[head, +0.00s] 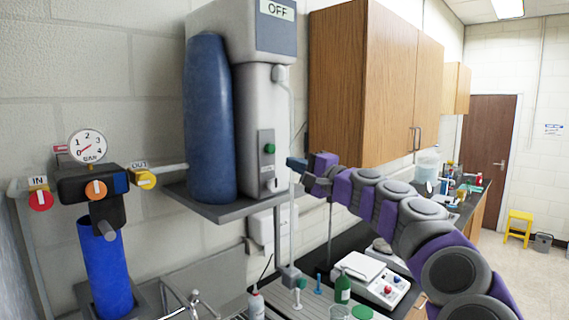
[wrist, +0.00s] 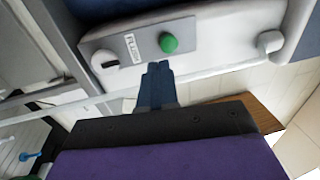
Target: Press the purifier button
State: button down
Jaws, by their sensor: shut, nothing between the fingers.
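The purifier (head: 255,110) is a white and grey unit on a wall shelf, with a blue cylinder at its left and a display reading OFF. Its green button (head: 270,148) sits on a grey panel on the front. In the wrist view the green button (wrist: 168,43) is just beyond my fingertips, with a small label beside it. My gripper (head: 292,162) is shut and empty, to the right of the button and a little lower in the head view. In the wrist view its fingertips (wrist: 158,68) point toward the panel and appear apart from the button.
Wooden cabinets (head: 375,80) hang right of the purifier. A thin pipe (head: 291,200) runs down beside it. A gauge (head: 87,146) with valves and a blue filter (head: 106,268) are at left. Below, the counter holds a hot plate (head: 372,278) and bottles.

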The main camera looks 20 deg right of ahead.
jog(key=v, duration=0.6)
jog(key=shift+s+f, duration=0.2)
jog(key=shift+s, duration=0.1)
jog(key=shift+d, duration=0.2)
